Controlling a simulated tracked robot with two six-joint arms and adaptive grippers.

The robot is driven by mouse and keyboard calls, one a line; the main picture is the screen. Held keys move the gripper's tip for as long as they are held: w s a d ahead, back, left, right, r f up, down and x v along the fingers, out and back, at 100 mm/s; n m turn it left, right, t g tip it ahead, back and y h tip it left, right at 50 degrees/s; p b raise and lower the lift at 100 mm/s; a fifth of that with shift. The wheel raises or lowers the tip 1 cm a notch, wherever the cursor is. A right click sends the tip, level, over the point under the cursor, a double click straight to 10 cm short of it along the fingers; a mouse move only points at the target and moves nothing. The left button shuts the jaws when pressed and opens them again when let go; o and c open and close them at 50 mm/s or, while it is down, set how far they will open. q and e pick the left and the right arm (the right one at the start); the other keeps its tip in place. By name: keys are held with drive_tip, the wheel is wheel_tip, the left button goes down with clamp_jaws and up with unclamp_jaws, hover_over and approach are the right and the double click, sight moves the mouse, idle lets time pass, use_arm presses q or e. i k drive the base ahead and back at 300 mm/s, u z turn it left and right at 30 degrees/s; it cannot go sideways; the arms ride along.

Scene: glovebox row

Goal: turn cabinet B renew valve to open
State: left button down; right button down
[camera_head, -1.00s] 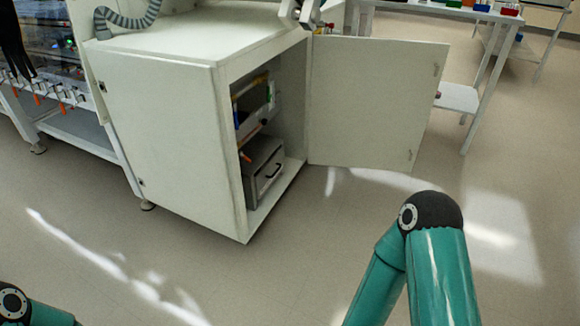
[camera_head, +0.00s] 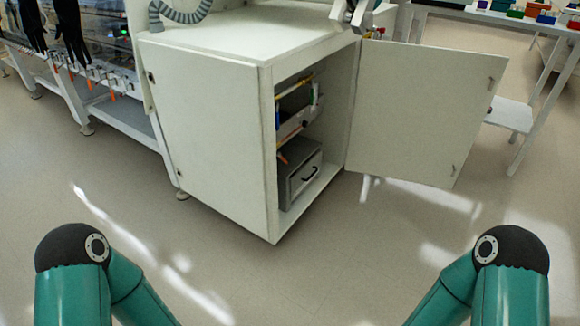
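A row of small valves with orange handles (camera_head: 113,96) runs along the front of the glovebox frame (camera_head: 121,113) at upper left. Several handles hang down. I cannot tell which one is the cabinet B renew valve; no label is readable at this distance. Black gloves (camera_head: 70,30) hang in front of the glovebox window above the valves. Only the teal upper links of my two arms show at the bottom left and bottom right. Both grippers are outside the picture.
A white cupboard (camera_head: 200,125) stands in the middle, its door (camera_head: 425,110) swung open to the right. A grey drawer box (camera_head: 299,172) sits inside. A grey hose (camera_head: 187,17) lies on top. A table with coloured bins (camera_head: 540,8) is at upper right. The floor in front is clear.

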sight(278, 153)
drive_tip(key=i, duration=1.6)
drive_tip(key=u, duration=0.05)
